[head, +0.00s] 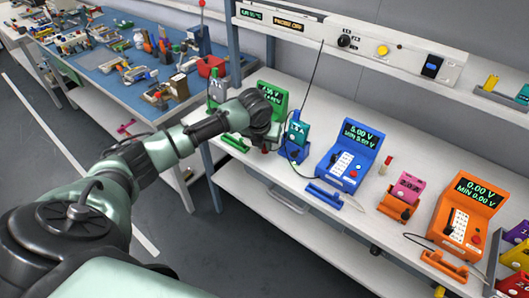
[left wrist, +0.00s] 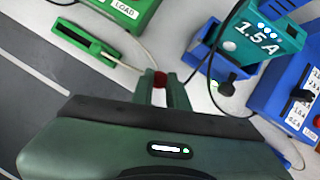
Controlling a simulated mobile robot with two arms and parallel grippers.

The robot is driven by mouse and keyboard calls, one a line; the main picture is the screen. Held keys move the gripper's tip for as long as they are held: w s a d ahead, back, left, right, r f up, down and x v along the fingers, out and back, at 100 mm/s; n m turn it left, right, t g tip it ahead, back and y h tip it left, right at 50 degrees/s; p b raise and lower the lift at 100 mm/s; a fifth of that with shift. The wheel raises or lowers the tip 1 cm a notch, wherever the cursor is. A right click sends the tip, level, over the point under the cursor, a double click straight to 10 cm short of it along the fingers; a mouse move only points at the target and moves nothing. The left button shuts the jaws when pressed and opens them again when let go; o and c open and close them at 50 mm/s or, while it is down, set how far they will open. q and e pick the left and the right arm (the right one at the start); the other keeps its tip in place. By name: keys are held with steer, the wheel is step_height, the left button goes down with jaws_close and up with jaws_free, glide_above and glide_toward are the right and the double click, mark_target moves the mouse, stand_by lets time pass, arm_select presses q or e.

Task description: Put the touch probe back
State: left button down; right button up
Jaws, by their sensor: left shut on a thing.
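My left gripper (head: 264,148) is over the bench in front of the green meter (head: 273,98), and its fingers also show in the left wrist view (left wrist: 163,92). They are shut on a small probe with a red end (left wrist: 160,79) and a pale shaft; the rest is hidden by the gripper. A pale lead runs from near it. The green cradle (head: 234,143) lies left of the gripper; in the left wrist view this cradle (left wrist: 87,42) shows a dark slot, apart from the probe. My right gripper is not in view.
A teal cell (head: 297,132) marked 1.5 A stands in a blue holder right of my gripper, with a black cable. Beyond are the blue meter (head: 350,155), blue cradle (head: 323,197), pink cell (head: 408,187) and orange meter (head: 465,219). The bench front (head: 262,195) is mostly clear.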

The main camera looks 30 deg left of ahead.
mark_target(264, 152)
arm_select(q)
steer(key=shift+f, duration=2.05)
steer(key=shift+f, duration=0.15)
steer(key=c, duration=1.4)
jaws_free()
steer(key=v, duration=1.2)
steer(key=shift+r, duration=0.25)
